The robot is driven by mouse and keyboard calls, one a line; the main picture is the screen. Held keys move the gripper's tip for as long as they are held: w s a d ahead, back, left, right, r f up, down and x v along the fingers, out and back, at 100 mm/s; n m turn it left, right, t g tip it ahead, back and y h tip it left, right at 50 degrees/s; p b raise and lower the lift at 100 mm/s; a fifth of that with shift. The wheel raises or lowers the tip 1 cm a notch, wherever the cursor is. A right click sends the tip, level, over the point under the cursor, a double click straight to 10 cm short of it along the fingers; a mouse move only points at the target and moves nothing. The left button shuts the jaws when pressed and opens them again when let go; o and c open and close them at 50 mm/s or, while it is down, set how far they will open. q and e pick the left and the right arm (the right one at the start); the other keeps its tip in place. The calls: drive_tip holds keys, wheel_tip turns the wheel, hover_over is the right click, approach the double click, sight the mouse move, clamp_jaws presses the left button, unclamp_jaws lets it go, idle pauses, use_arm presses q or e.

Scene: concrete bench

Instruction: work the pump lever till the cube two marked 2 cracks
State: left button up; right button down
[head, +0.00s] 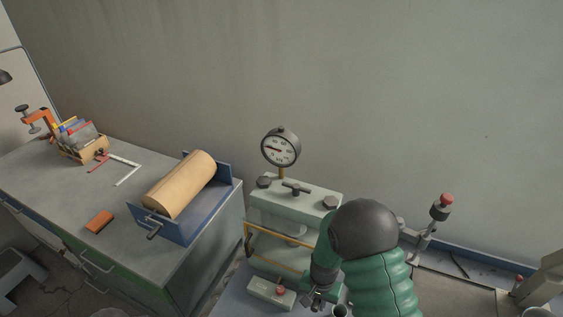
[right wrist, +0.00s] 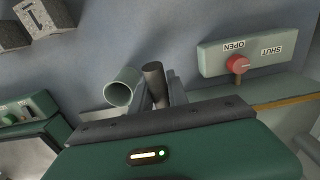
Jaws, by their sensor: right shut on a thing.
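The press (head: 300,206) stands right of centre in the head view, its round gauge (head: 281,148) on top with the needle pointing left. My right gripper (head: 316,299) is low in front of the press. In the right wrist view, its fingers (right wrist: 162,95) are shut on a dark round rod (right wrist: 153,78), which looks like the pump lever. An open grey-green tube (right wrist: 121,88) is just left of the rod. The left gripper is out of view.
A valve block (right wrist: 215,60) marked OPEN and SHUT has a red knob (right wrist: 238,65), turned nearer OPEN. A blue cradle (head: 190,226) with a brown roll stands on the left bench (head: 60,200). A red-topped post (head: 438,210) stands right of my arm.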

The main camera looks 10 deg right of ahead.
drive_tip(key=shift+s+a+f, duration=0.15)
drive_tip(key=shift+f, duration=1.25)
